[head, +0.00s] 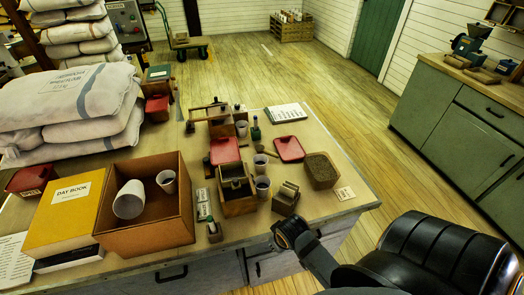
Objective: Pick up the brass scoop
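I cannot surely pick out a brass scoop in the head view. Several small items too small to identify stand in the middle of the worktable (345,205), around a dark open wooden box (238,207). A small brown-grey object (286,198) sits near the table's front edge. My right arm comes in from the lower right, and its dark end (289,232) shows at the table's front edge, just in front of that object. Whether its fingers are open or shut does not show. My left gripper is not in view.
An open cardboard box (180,225) with white cups stands left of the middle, beside a yellow day book (66,210). Stacked sacks (75,95) fill the back left.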

